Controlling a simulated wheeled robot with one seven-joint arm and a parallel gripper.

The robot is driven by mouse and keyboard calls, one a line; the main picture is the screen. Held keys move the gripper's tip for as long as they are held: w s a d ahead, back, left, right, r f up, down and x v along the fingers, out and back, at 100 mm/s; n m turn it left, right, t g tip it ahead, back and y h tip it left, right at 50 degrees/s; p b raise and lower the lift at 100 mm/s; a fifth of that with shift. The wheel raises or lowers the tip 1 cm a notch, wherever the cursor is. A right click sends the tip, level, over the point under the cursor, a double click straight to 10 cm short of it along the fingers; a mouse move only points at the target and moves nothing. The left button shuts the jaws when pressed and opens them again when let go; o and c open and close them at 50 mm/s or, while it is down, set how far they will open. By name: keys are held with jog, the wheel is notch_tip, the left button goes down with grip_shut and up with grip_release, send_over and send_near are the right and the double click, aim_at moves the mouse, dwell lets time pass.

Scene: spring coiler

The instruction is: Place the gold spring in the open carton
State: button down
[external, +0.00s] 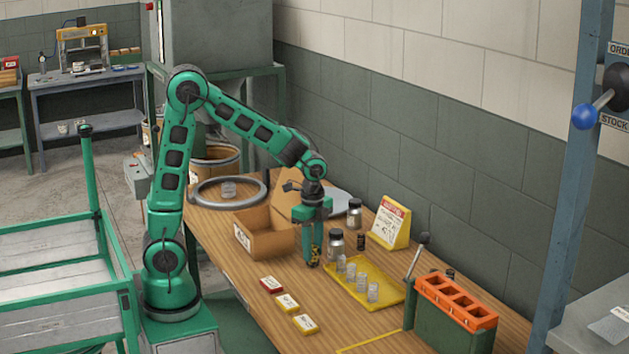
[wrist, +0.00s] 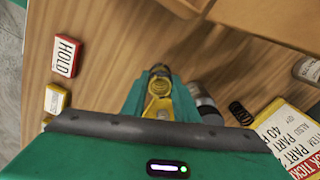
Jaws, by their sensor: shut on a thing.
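My green gripper (external: 313,262) is shut on the gold spring (external: 315,252), holding it above the wooden table, between the open carton and the yellow tray. The gold spring (wrist: 159,88) shows between the fingers in the wrist view. The open carton (external: 264,240) is a brown cardboard box with its flap raised, standing just left of my gripper in the external view. Its edge (wrist: 275,22) shows at the top right of the wrist view. I cannot see the carton's floor.
A yellow tray (external: 397,289) holds several silver springs, right of my gripper. Jars (external: 336,242) and a dark spring (external: 361,241) stand behind it. A red HOLD block (wrist: 66,56) and yellow blocks (external: 305,324) lie at the front. An orange rack (external: 456,300) stands at the right.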

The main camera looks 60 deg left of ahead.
aim_at(273, 224)
jog(key=shift+r, duration=0.1)
notch_tip(273, 224, up, 23)
jog(key=s+a+n, duration=0.4)
jog(key=a+n, duration=0.1)
jog(key=a, duration=0.5)
jog(key=s+a+n, duration=0.3)
jog(key=a+n, duration=0.1)
jog(key=a, duration=0.5)
jog(key=s+a+n, duration=0.4)
jog(key=a+n, duration=0.1)
jog(key=a, duration=0.5)
jog(key=shift+m, duration=0.3)
jog(key=f, duration=1.1)
jog(key=shift+w+d+f, duration=0.2)
jog(key=shift+d+f, duration=0.15)
jog(key=shift+d, duration=0.05)
jog(key=shift+w+d+f, duration=1.05)
jog(key=shift+d+f, duration=0.5)
jog(key=shift+f, duration=0.25)
jog(key=shift+w+d+f, duration=1.1)
jog(key=shift+d+f, duration=0.45)
jog(key=shift+f, duration=0.3)
jog(key=shift+w+d+f, duration=1.05)
jog(key=shift+d+f, duration=0.5)
jog(key=shift+f, duration=0.25)
jog(key=shift+f, duration=0.15)
